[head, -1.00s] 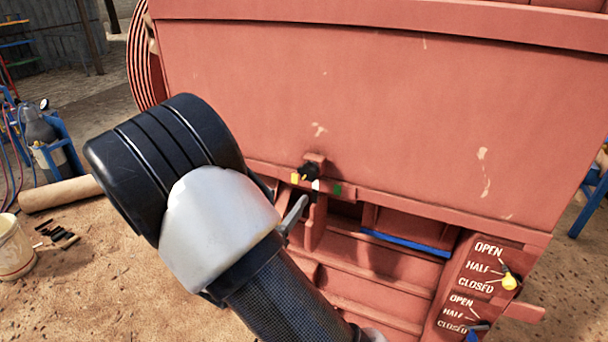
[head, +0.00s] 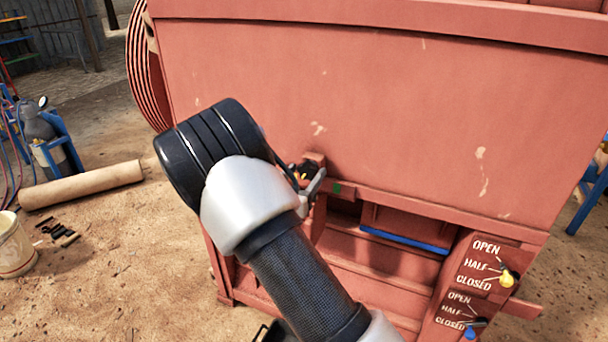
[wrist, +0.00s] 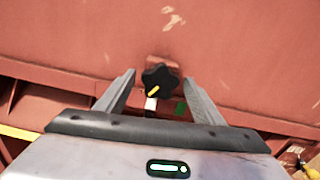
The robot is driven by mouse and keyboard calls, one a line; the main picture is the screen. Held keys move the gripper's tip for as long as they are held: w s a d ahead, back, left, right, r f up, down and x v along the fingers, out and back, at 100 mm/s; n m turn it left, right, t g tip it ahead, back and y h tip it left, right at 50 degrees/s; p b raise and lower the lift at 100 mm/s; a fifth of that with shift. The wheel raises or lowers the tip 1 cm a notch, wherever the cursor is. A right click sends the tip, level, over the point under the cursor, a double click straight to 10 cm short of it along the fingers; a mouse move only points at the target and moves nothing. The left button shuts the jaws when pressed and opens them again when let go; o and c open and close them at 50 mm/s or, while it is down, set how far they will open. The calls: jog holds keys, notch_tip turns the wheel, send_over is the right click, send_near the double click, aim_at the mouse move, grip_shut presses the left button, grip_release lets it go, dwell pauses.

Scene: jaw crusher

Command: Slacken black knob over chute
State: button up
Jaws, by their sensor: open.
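The black lobed knob (wrist: 160,76) sits on a small red bracket on the machine's front, with a yellow pointer on it slanting down-left. Below it are a white mark (wrist: 151,103) and a green mark (wrist: 181,108). My gripper (wrist: 159,79) is open, its two fingers on the left and right of the knob in the wrist view, with gaps showing; I cannot tell how far the tips reach in depth. In the head view my gripper (head: 313,184) partly hides the knob (head: 307,167). The recessed chute (head: 345,254) lies below.
A blue bar (head: 405,243) crosses the recess. To its right, a panel marked open, half and closed carries a yellow-ended lever (head: 507,279) and a blue-ended lever (head: 470,332). A brown roll (head: 85,185) and a white bucket (head: 14,247) are on the ground at left.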

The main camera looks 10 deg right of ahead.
jog(key=c, duration=1)
jog(key=shift+c, duration=0.2)
jog(key=shift+n, duration=0.3)
jog(key=n+p, duration=0.3)
jog(key=shift+a+r, duration=0.1)
jog(key=n+p, duration=0.2)
jog(key=n, duration=0.4)
jog(key=n+p, duration=0.1)
jog(key=n, duration=0.1)
jog(key=shift+f+n, duration=0.25)
jog(key=shift+n, duration=1.95)
